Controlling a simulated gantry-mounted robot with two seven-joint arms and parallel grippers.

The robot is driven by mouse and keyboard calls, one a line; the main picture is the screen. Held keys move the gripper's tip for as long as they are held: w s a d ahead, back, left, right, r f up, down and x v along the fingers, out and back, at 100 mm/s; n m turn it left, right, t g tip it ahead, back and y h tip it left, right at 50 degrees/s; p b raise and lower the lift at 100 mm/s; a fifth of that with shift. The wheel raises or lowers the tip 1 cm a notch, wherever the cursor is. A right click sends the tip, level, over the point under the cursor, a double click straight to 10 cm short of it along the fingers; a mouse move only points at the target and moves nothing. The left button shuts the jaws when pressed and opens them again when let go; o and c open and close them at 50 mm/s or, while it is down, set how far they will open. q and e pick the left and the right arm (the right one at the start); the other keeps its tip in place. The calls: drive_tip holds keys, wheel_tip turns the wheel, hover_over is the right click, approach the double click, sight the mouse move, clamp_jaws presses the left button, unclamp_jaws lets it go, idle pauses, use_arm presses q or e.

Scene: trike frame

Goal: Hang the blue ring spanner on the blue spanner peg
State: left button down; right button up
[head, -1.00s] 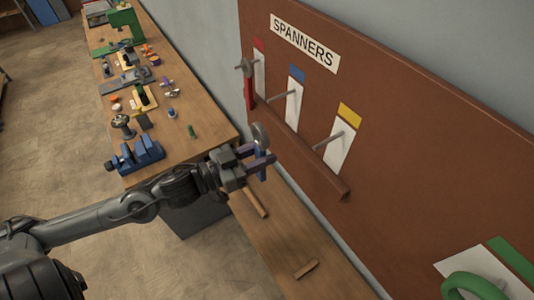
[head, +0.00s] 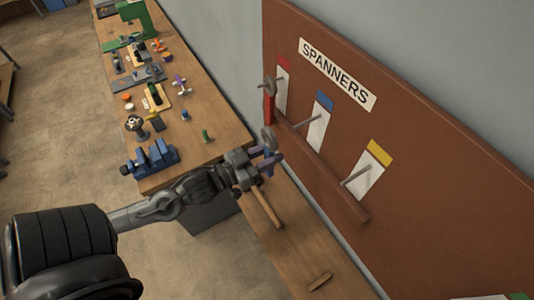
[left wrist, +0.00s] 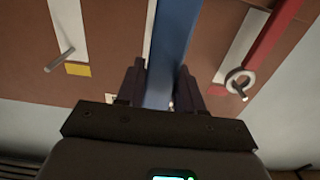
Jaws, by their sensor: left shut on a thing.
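The blue ring spanner (left wrist: 172,50) is held in my left gripper (head: 268,160). In the left wrist view its blue shaft runs between the two fingers. In the head view its grey ring (head: 268,138) stands above the fingers. The blue spanner peg (head: 308,121) juts from a white strip under a blue label (head: 324,100) on the board. The ring appears left of and slightly below the peg's tip in the head view, with a visible gap. The blue peg is not clearly seen in the wrist view. My right gripper is not in view.
A red spanner (left wrist: 272,40) hangs on the left peg. The yellow-labelled peg (head: 356,175) is empty. A brown ledge (head: 330,180) crosses the board (head: 420,170) below the pegs. The workbench (head: 215,125) holds a blue vice (head: 150,158) and several tools.

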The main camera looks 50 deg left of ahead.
use_arm(q)
drive_tip(key=shift+w+d+f+b, duration=0.15)
drive_tip(key=shift+w+b, duration=0.55)
drive_tip(key=shift+w, duration=0.95)
drive_tip(key=shift+w+d+b, duration=0.25)
drive_tip(key=shift+w+b, duration=0.4)
drive_tip(key=shift+w, duration=1)
drive_tip(key=shift+w+d+f+b, duration=0.15)
drive_tip(key=shift+w+b, duration=0.55)
drive_tip(key=shift+w, duration=0.95)
drive_tip(key=shift+w+d+f, duration=0.1)
drive_tip(key=shift+w+f, duration=0.1)
drive_tip(key=shift+w, duration=0.35)
drive_tip(key=shift+f, duration=0.1)
drive_tip(key=shift+w+f, duration=0.1)
drive_tip(key=c, duration=0.6)
unclamp_jaws()
drive_tip(key=shift+c, duration=0.2)
drive_tip(key=shift+f, duration=0.1)
